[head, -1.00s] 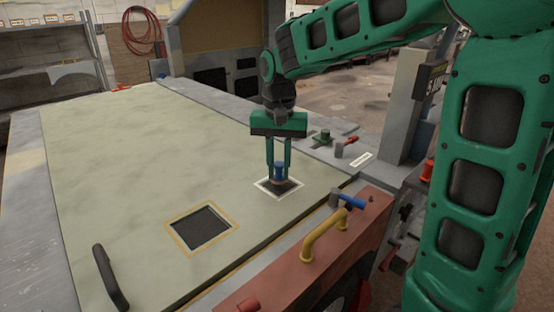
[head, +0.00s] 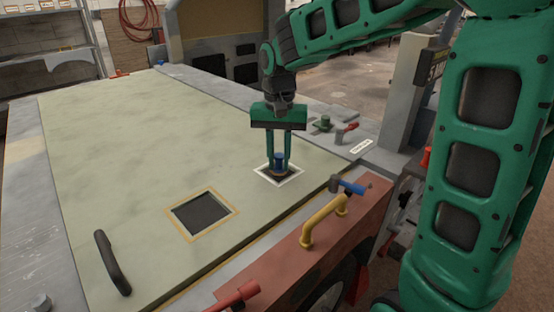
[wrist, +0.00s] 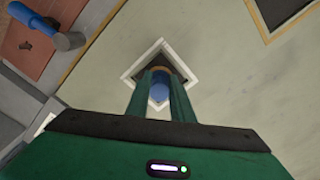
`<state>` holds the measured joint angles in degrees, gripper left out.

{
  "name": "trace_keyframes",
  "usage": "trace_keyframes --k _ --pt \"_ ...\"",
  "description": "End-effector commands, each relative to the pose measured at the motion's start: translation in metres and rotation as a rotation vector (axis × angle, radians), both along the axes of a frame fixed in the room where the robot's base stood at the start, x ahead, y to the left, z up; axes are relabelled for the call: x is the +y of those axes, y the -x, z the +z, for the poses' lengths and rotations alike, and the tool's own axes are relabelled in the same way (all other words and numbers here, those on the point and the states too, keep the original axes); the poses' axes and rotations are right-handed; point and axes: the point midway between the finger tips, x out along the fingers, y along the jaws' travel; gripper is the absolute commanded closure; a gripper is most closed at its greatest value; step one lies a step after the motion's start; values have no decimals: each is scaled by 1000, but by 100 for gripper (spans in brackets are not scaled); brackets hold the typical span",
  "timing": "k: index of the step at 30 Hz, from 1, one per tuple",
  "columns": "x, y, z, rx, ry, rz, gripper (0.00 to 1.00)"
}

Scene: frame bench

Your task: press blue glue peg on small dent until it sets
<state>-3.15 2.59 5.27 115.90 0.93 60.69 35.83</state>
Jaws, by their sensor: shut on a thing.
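My gripper (head: 279,164) points straight down and is shut on the blue glue peg (head: 279,156). The peg stands upright between the two green fingers, with a tan or orange band near its lower end. It is over the small white-framed dark square (head: 292,176), which I take as the small dent. In the wrist view, the blue peg (wrist: 159,92) shows between the fingers, inside the outline of the white frame (wrist: 134,69). The peg's lower end looks at or very near the dark surface; the fingers partly hide it, so I cannot tell contact for sure.
A larger yellow-framed dark square (head: 203,213) lies left of the small one on the pale green panel (head: 130,150). A black handle (head: 112,263) stands on the panel's near left. A yellow handle (head: 323,222) and a blue-handled hammer (head: 348,186) are on the red ledge at right.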

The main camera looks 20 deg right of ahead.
Motion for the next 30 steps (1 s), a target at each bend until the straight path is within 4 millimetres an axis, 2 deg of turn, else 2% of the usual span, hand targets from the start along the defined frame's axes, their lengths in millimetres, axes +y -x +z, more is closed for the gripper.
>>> trace_keyframes --k 30 --pt "-1 0 -7 0 0 -1 100"
